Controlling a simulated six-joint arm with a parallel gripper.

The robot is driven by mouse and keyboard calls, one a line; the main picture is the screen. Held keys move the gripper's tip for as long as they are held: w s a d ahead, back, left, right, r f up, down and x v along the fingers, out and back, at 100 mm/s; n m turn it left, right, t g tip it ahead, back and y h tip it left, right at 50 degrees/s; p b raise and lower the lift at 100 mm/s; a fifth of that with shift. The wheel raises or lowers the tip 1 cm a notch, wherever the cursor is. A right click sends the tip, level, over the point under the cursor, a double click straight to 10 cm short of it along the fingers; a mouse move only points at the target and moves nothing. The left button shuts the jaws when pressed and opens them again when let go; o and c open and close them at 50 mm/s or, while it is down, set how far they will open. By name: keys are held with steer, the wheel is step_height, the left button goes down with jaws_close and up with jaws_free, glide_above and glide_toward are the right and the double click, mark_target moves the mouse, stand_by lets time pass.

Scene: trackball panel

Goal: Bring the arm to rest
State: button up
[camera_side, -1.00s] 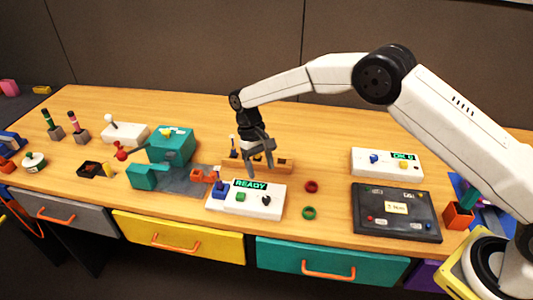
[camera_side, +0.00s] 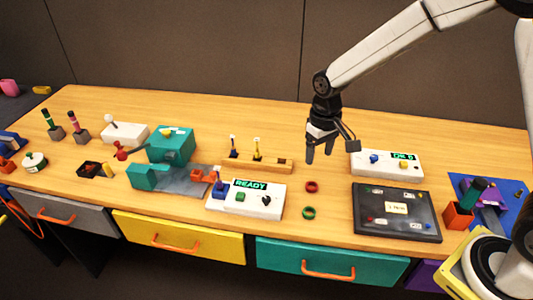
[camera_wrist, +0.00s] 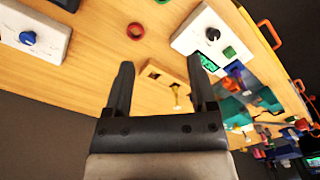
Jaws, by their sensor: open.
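My gripper (camera_side: 331,150) is open and empty in the side view. It hangs above the table between the wooden block with upright pegs (camera_side: 257,163) and the white panel with a blue knob (camera_side: 386,162). In the wrist view my gripper (camera_wrist: 160,88) shows two dark fingers spread apart with nothing between them that they hold. The wooden block (camera_wrist: 165,80) shows beyond the fingers. The dark panel (camera_side: 397,212) lies at the right on the table.
A white READY box (camera_side: 246,199) stands left of a red ring (camera_side: 312,187) and a green ring (camera_side: 309,212). A teal machine (camera_side: 170,146) stands further left. An orange pot (camera_side: 458,216) stands at the far right. The table behind the wooden block is clear.

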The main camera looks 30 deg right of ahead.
steer(key=s+d+t, duration=0.1)
steer(key=s+d, duration=0.1)
steer(key=s, duration=0.4)
steer(key=s+d+t, duration=0.1)
steer(key=s+d, duration=0.1)
steer(key=s, duration=0.5)
steer(key=shift+s+d+r+t, duration=0.15)
steer(key=shift+d+r+t, duration=0.15)
steer(key=shift+r, duration=0.05)
